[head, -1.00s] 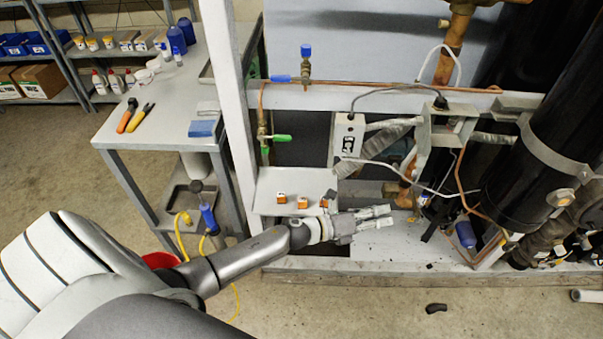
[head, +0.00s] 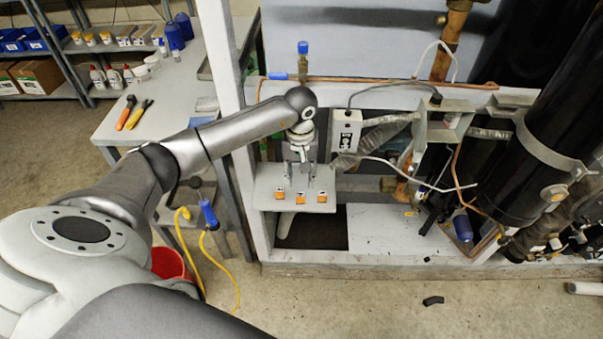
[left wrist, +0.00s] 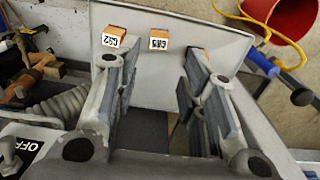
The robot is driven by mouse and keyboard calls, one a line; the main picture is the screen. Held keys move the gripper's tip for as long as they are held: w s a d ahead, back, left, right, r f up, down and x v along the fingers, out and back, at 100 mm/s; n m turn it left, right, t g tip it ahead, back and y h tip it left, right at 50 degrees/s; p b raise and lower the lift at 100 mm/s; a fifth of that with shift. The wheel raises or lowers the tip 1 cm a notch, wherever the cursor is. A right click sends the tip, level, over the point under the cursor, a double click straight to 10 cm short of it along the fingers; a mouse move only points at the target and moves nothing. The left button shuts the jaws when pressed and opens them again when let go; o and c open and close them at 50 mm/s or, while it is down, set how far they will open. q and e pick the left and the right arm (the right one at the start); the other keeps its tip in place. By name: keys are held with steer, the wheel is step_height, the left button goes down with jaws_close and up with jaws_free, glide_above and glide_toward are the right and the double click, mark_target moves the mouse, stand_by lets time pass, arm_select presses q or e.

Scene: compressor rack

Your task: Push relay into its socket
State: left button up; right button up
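Three small orange relays with white label faces, left (head: 280,195), middle (head: 300,199) and right (head: 322,198), sit on a light grey shelf (head: 265,187) in the head view. In the left wrist view two relays show, one (left wrist: 113,38) just beyond the left finger and one (left wrist: 159,40) between the fingers. My left gripper (head: 300,180) points down over the shelf, behind the relays in the head view. Its fingers (left wrist: 155,72) are spread and hold nothing. I cannot make out a relay socket. My right gripper is not in view.
A white switch box (head: 346,133) with a black label is close to the right of the gripper. The white rack post (head: 228,100) stands to the left. Hoses and copper pipes crowd the right. A red bucket (head: 170,262) stands on the floor.

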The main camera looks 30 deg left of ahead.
mark_target(301, 195)
arm_select(q)
step_height(301, 195, down, 8)
steer(key=b, duration=0.5)
steer(key=shift+r, duration=0.2)
steer(key=shift+f+b, duration=0.4)
steer(key=shift+b, duration=0.1)
